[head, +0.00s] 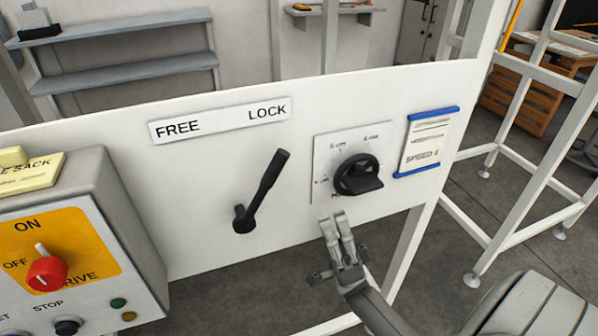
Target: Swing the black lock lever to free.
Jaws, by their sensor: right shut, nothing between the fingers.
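The black lock lever (262,190) is mounted on the white panel (215,215). Its pivot is at the lower left and its handle leans up and to the right, toward the word LOCK. A label plate (220,120) above it reads FREE on the left and LOCK on the right. My right gripper (337,216) is shut and empty, in front of the panel's lower edge. It is to the right of and below the lever, apart from it, and just below the black knob. My left gripper is not in view.
A black rotary knob (357,175) on a white dial plate (325,150) sits to the right of the lever. A speed card (427,142) hangs further right. A control box (120,220) with a red switch (46,273) stands out at the left. The panel around the lever is clear.

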